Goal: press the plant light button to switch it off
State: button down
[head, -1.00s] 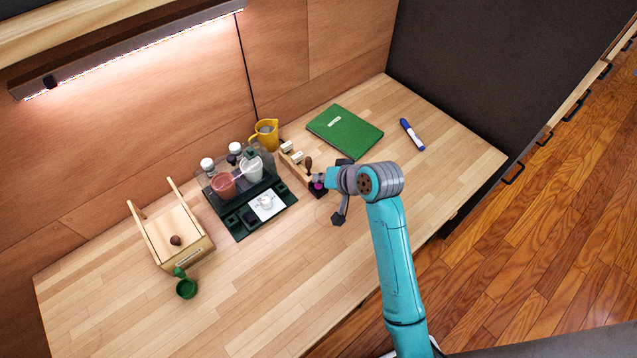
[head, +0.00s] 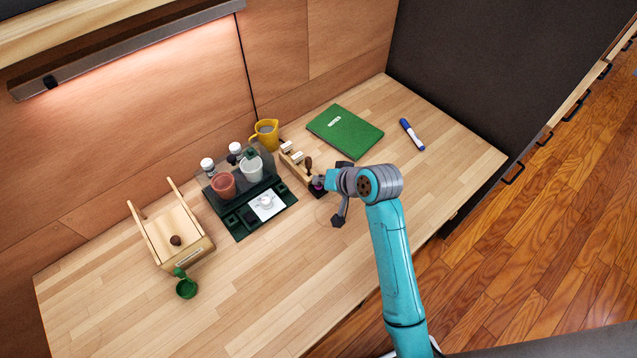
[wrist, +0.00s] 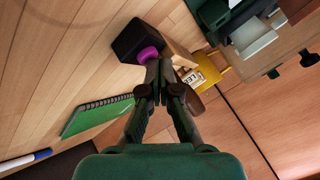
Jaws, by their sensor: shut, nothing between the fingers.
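The plant light button is magenta (wrist: 148,54) on a black block (wrist: 138,36) and sits close against my gripper's fingertips (wrist: 160,66) in the wrist view. The fingers are shut with nothing between them. The tips appear to touch the button, though exact contact is hard to tell. In the head view the black block (head: 317,193) stands at the near end of a wooden rack (head: 296,166), with my gripper (head: 328,183) beside it, partly hiding the button.
A green notebook (head: 345,131) and blue marker (head: 412,134) lie behind and right of my arm. The table front is clear.

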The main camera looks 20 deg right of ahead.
jog(key=shift+r, duration=0.4)
jog(key=shift+r, duration=3)
